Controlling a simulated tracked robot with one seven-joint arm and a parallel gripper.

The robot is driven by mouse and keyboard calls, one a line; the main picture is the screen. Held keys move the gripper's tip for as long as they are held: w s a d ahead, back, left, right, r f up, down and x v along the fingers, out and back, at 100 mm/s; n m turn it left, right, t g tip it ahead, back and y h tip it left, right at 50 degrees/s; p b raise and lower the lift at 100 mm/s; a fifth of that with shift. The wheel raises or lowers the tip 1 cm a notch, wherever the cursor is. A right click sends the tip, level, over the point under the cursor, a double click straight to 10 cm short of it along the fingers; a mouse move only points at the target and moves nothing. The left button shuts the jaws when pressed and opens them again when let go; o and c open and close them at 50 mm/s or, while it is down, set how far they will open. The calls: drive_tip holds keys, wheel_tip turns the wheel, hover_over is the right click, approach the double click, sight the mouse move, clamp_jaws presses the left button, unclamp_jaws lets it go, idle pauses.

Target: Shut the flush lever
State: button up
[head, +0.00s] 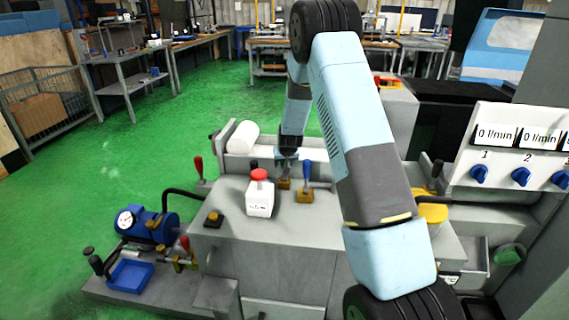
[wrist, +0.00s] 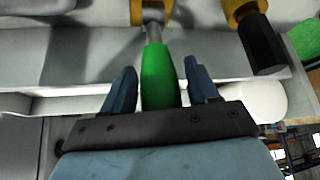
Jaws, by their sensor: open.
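A lever with a green handle (wrist: 159,78) and a brass base (wrist: 150,12) shows in the wrist view. My gripper (wrist: 160,68) is open, with one dark finger on each side of the green handle and a gap on both sides. In the head view my gripper (head: 289,148) points down at the back of the grey machine top. It hides the green handle there; a brass base (head: 284,184) shows below it. No label names the flush lever in these frames.
A blue-handled lever (head: 307,172) stands just right of the brass base. A white bottle with a red cap (head: 260,195) stands in front. A red-handled lever (head: 198,167) is at the left. A white roll (head: 243,137) lies behind. A flow panel (head: 520,150) is at the right.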

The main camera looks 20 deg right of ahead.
drive_tip(key=v, duration=1.3)
drive_tip(key=shift+r, duration=0.2)
drive_tip(key=shift+s, duration=0.1)
drive_tip(key=s+a+r+y, duration=0.1)
drive_tip(key=s+r, duration=2)
drive_tip(key=s, duration=1)
drive_tip(key=s+r+n+g, duration=0.1)
drive_tip(key=s+r, duration=0.2)
drive_tip(key=s, duration=1)
drive_tip(key=shift+h, duration=0.3)
drive_tip(key=shift+a, duration=0.15)
